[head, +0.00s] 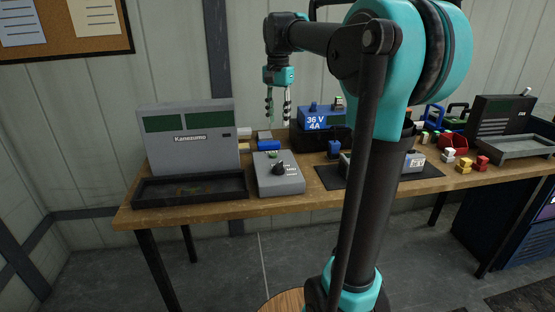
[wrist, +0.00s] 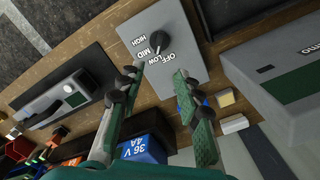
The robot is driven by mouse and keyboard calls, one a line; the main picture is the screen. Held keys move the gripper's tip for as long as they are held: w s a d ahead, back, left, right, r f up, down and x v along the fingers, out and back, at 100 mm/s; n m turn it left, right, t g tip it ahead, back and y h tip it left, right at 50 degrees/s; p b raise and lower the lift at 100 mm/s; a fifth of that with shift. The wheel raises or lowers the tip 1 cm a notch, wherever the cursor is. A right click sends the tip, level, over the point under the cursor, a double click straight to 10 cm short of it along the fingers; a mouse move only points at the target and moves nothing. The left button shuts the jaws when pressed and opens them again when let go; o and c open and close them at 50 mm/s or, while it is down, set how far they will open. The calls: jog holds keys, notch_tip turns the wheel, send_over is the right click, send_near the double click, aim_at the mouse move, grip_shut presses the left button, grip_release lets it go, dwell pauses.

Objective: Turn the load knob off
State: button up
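The load knob (head: 278,168) is a small black knob on the sloped top of a grey box (head: 292,184) on the workbench. In the wrist view the knob (wrist: 158,41) sits beside the printed labels OFF, LOW, MID and HIGH. I cannot tell for certain which label its pointer faces. My gripper (head: 278,108) hangs above the bench, behind and above the box, pointing down. In the wrist view my gripper (wrist: 162,74) has its two fingers spread apart with nothing between them. The knob lies beyond the fingertips, not touched.
A grey Kanemono unit (head: 190,148) with a black tray (head: 192,198) stands left of the box. A blue 36 V 4A battery (head: 316,119) stands at the back right. A blue block (head: 268,145) lies behind the box. A black mat (head: 328,177) is to the right.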

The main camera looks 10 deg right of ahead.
aim_at(279, 163)
notch_tip(279, 163, down, 16)
jog(key=shift+f, duration=0.1)
dwell(0.4)
grip_shut()
